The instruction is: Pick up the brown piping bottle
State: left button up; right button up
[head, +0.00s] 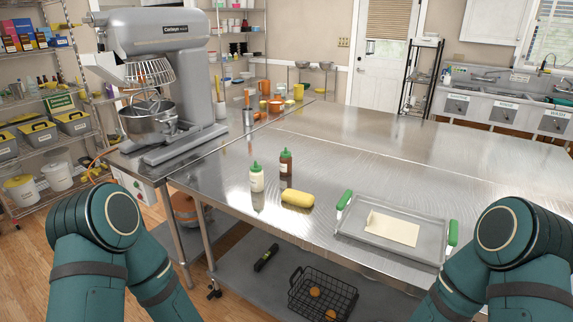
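The brown piping bottle (286,164) has a green cap and stands upright on the metal table (330,165). A white bottle with a green cap (257,178) stands upright just left of it and a little nearer to me. My two teal arms come in at the lower left and lower right of the head view. Both grippers are out of the picture, and neither arm touches the bottles.
A yellow loaf-shaped thing (298,198) lies in front of the bottles. A metal tray with green handles (350,226) holds a pale sheet (393,228). A large mixer (165,70) stands at the left. The table behind the bottles is clear.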

aim_at(285, 159)
jog(key=u, duration=0.15)
jog(key=i+j+z, duration=0.1)
jog(key=z, duration=0.65)
jog(key=j+z, duration=0.3)
jog(key=j, duration=0.15)
jog(key=i+j+z, duration=0.1)
jog(key=j+z, duration=0.2)
jog(key=j, duration=0.2)
jog(key=j+z, duration=0.25)
jog(key=j, duration=0.7)
